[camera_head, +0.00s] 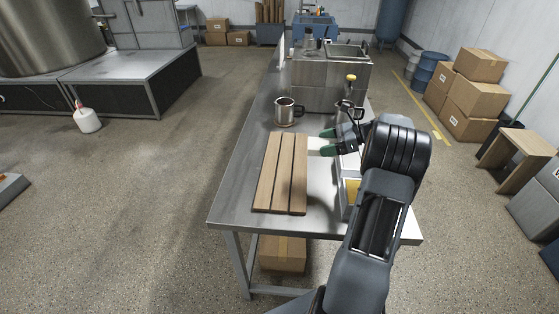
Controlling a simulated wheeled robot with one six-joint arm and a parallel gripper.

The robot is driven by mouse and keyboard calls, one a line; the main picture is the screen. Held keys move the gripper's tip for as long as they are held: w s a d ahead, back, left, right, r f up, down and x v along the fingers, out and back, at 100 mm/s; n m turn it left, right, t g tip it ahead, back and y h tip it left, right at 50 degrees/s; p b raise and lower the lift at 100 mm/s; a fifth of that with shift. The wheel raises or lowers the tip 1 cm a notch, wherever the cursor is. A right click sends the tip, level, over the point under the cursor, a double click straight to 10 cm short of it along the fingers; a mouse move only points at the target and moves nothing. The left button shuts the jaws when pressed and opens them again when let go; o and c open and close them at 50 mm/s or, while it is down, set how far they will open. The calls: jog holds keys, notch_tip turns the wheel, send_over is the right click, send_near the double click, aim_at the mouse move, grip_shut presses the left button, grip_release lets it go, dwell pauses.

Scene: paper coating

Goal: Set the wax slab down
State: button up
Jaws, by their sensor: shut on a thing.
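My gripper (327,142) reaches in from the right, its two dark fingers with green tips pointing left. It is shut on a pale, whitish piece, which I take to be the wax slab (315,143); only a small part of it shows between and beyond the fingertips. The slab is at the right edge of a slatted wooden board (268,172) lying on the steel table. I cannot tell whether the slab touches the board or is held above it. My arm hides much of the table's right side.
A metal mug-like pot (286,112) stands behind the board. A pale tray with a yellow block (352,190) is partly hidden by my arm. A steel unit (325,78) stands at the table's far end. The board's slats look bare; the steel table (238,185) is clear left of it.

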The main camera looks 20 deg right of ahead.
send_over(285, 186)
jog(key=d, duration=0.4)
notch_tip(285, 186, down, 4)
jog(key=a+f, duration=0.1)
jog(key=a+f+p, duration=0.1)
jog(key=f, duration=0.1)
jog(key=shift+a+f, duration=0.45)
jog(key=shift+f, duration=0.2)
jog(key=f, duration=0.1)
jog(key=a+f, duration=0.1)
jog(key=f, duration=0.1)
jog(key=shift+w+a+f+p, duration=0.1)
jog(key=shift+f+p, duration=0.05)
jog(key=shift+p, duration=0.25)
jog(key=shift+f, duration=0.55)
jog(key=shift+f, duration=0.1)
jog(key=shift+f, duration=0.15)
jog(key=o, duration=1)
jog(key=shift+o, duration=0.2)
